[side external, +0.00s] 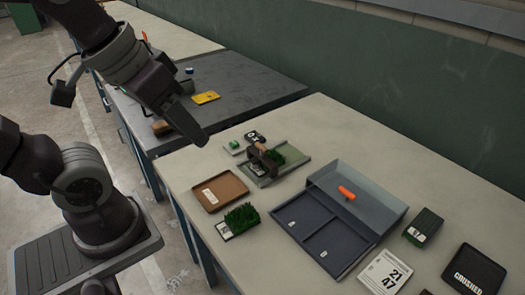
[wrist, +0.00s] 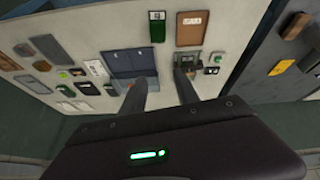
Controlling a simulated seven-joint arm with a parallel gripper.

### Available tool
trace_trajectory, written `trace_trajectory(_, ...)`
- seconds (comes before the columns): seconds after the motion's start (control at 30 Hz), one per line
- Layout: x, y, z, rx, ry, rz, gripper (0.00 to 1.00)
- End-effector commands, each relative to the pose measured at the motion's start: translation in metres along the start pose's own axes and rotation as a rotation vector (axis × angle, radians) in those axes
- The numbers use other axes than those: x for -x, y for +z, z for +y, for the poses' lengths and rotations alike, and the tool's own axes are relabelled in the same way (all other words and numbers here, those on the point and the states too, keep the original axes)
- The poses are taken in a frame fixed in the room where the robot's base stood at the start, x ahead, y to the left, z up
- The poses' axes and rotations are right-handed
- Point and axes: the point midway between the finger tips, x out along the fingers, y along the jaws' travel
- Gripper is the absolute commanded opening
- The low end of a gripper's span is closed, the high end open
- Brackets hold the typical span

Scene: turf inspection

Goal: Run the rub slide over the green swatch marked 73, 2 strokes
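My gripper (side external: 197,135) hangs above the left part of the pale table, short of the rub slide. In the wrist view its two fingers (wrist: 160,78) stand apart with nothing between them. Another green tufted swatch (side external: 240,216) with a white label lies at the near edge, also in the wrist view (wrist: 157,27). I cannot read 73 on any label.
A dark green labelled block (side external: 424,226), a card reading 21 47 (side external: 385,272) and a CRUSHED tray (side external: 474,268) lie right.

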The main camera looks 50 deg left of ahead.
Motion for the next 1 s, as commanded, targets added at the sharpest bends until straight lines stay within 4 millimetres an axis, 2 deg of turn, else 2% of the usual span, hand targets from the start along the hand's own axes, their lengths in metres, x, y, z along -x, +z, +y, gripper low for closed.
trace_trajectory(0.07,-0.021,-0.037,-0.002,0.233,-0.001,-0.063,0.37)
trace_trajectory(0.1,-0.037,-0.059,-0.006,0.383,-0.01,-0.092,0.37)
trace_trajectory(0.17,-0.068,-0.09,-0.017,0.611,-0.034,-0.127,0.37)
trace_trajectory(0.2,-0.09,-0.108,-0.026,0.757,-0.057,-0.146,0.37)
trace_trajectory(0.33,-0.161,-0.141,-0.061,1.146,-0.146,-0.178,0.37)
trace_trajectory(0.4,-0.189,-0.147,-0.077,1.286,-0.188,-0.181,0.37)
trace_trajectory(0.53,-0.216,-0.151,-0.091,1.409,-0.226,-0.178,0.37)
trace_trajectory(0.8,-0.262,-0.138,-0.095,1.422,-0.232,-0.182,0.37)
trace_trajectory(1.0,-0.283,-0.133,-0.096,1.418,-0.23,-0.179,0.37)
